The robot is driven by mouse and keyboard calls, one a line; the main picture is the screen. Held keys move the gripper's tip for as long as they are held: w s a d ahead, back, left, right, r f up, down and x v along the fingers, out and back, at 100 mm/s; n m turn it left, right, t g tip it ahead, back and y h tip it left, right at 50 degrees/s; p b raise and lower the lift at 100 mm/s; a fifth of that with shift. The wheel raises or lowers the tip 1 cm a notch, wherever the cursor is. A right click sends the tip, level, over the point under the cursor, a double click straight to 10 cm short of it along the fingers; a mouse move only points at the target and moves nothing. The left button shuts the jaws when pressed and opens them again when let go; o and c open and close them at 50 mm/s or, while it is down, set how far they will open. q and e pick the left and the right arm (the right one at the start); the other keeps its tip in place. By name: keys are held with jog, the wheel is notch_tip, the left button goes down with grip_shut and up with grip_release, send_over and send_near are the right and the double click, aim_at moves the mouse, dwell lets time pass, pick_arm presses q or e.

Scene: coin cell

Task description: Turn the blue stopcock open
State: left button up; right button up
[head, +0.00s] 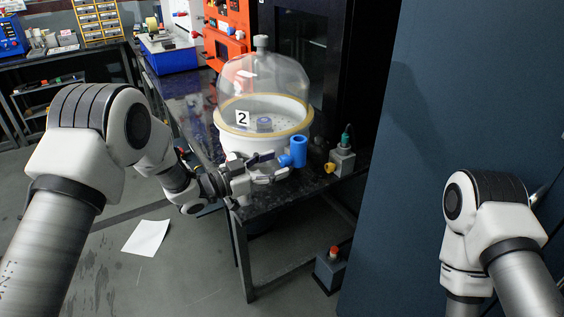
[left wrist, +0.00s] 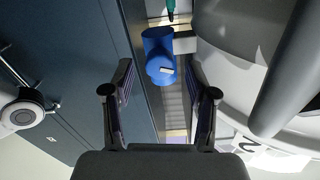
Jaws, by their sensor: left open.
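The blue stopcock (head: 295,152) sticks out from the front right of a white vacuum desiccator (head: 240,146) with a clear dome. My left gripper (head: 282,172) is just below and left of the stopcock in the head view. In the left wrist view the blue stopcock (left wrist: 159,58) lies ahead of the gap between the fingers of my left gripper (left wrist: 160,82). The fingers are spread and hold nothing. Whether a finger touches the stopcock cannot be told. My right arm shows at the lower right of the head view, but its gripper is not in view.
The desiccator stands on a dark bench (head: 262,207) near its front corner. A grey valve block (head: 343,162) with a yellow knob and green top stands right of the stopcock. A blue-grey panel (head: 450,90) fills the right side. A paper sheet (head: 147,237) lies on the floor.

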pick_arm(q)
jog(key=v, duration=0.9)
jog(key=b+x, duration=0.1)
jog(key=x, duration=1)
jog(key=shift+d+r, duration=0.1)
jog(key=shift+d, duration=0.05)
grip_shut()
